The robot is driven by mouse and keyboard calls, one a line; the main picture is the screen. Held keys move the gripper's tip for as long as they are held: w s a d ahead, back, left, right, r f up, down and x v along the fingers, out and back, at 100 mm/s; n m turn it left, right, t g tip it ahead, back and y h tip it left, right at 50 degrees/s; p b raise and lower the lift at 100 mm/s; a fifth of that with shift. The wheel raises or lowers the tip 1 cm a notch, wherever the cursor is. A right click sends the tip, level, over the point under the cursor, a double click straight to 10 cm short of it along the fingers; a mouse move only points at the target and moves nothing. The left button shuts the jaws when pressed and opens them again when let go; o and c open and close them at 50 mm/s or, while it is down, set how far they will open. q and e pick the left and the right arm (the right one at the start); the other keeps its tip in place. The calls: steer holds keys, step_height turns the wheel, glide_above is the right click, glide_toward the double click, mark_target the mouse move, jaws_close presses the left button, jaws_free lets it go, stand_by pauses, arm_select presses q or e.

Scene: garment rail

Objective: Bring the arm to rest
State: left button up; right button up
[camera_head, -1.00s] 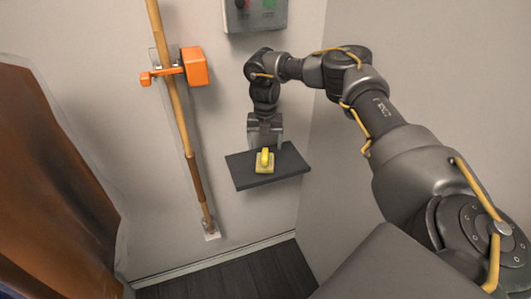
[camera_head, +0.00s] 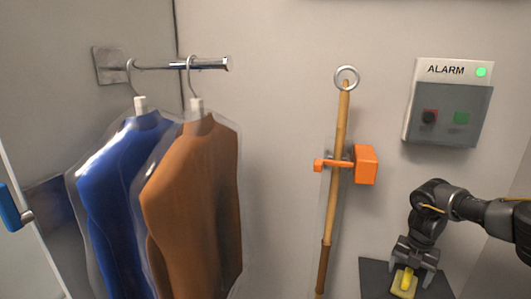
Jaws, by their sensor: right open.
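My right arm comes in from the right edge in the head view. Its gripper (camera_head: 413,258) points down over a dark shelf (camera_head: 376,280) on the wall. The gripper is open, with its fingers apart just above and behind a small yellow object (camera_head: 404,281) on the shelf. The yellow object stands on the shelf with an upright handle. I cannot tell whether the fingers touch it. My left gripper does not show.
A metal rail (camera_head: 180,66) holds a blue garment (camera_head: 120,200) and a brown garment (camera_head: 195,200) on hangers. A wooden pole (camera_head: 337,155) with an orange clamp (camera_head: 365,164) is on the back wall. An alarm box (camera_head: 449,75) with a green light hangs above my right arm.

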steer(key=shift+f, duration=0.9)
step_height(320, 180, up, 2)
steer(key=shift+r+b, duration=0.2)
steer(key=shift+b, duration=0.45)
steer(key=shift+s+a+r, duration=0.2)
steer(key=shift+a+r, duration=0.05)
steer(key=shift+r, duration=0.1)
steer(key=shift+w+d+f, duration=0.1)
